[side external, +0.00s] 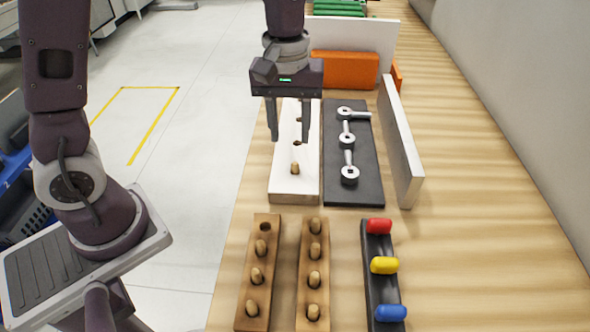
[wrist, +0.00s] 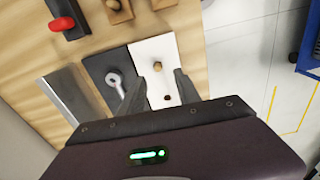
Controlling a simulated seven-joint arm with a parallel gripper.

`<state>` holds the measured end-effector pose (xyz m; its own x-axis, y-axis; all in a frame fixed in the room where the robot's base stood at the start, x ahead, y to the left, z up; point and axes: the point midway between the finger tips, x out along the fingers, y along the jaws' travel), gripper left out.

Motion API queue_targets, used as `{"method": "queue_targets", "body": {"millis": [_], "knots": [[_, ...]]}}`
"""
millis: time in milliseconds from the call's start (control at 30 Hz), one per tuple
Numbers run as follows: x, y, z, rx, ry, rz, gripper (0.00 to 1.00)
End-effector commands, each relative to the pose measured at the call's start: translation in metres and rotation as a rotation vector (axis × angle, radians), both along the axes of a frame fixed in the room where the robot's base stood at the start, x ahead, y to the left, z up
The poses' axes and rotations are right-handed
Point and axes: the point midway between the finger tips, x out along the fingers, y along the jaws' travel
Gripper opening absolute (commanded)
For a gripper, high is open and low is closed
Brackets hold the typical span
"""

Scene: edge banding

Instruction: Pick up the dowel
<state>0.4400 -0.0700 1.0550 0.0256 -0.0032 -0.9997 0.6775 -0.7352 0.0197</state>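A short wooden dowel (side external: 295,168) stands upright in the white board (side external: 283,187); it also shows in the wrist view (wrist: 157,65). Two empty holes lie farther along that board. Other dowels stand in the left wooden rack (side external: 241,323) and the right wooden rack (side external: 303,297); the left rack's far hole is empty. My gripper (side external: 290,138) points down above the white board, fingers apart with nothing between them. It is above and a little beyond the board's dowel, not touching it. In the wrist view the dowel appears between and just past the fingertips (wrist: 150,77).
A black board (side external: 364,188) with several metal wrenches lies right of the white board, beside an upright white panel (side external: 401,140). A black holder (side external: 383,300) carries red, yellow and blue pieces. Orange blocks (side external: 345,70) stand behind. The table's left edge is close to the white board.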

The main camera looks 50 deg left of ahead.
Motion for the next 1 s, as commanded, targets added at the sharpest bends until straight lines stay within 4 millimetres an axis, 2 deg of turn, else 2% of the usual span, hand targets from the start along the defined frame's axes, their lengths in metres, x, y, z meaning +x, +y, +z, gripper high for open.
{"method": "queue_targets", "body": {"millis": [100, 267, 500, 767, 967, 1000], "knots": [[0.007, -0.002, -0.017, 0.003, 0.027, 0.040, 0.39], [0.008, -0.001, -0.040, 0.004, 0.031, 0.044, 0.39], [0.012, 0.000, -0.081, 0.003, 0.028, 0.043, 0.39], [0.013, 0.000, -0.085, 0.003, 0.025, 0.043, 0.39], [0.012, 0.000, -0.084, 0.003, 0.025, 0.042, 0.00], [0.012, 0.000, -0.084, 0.003, 0.025, 0.042, 0.00]]}}
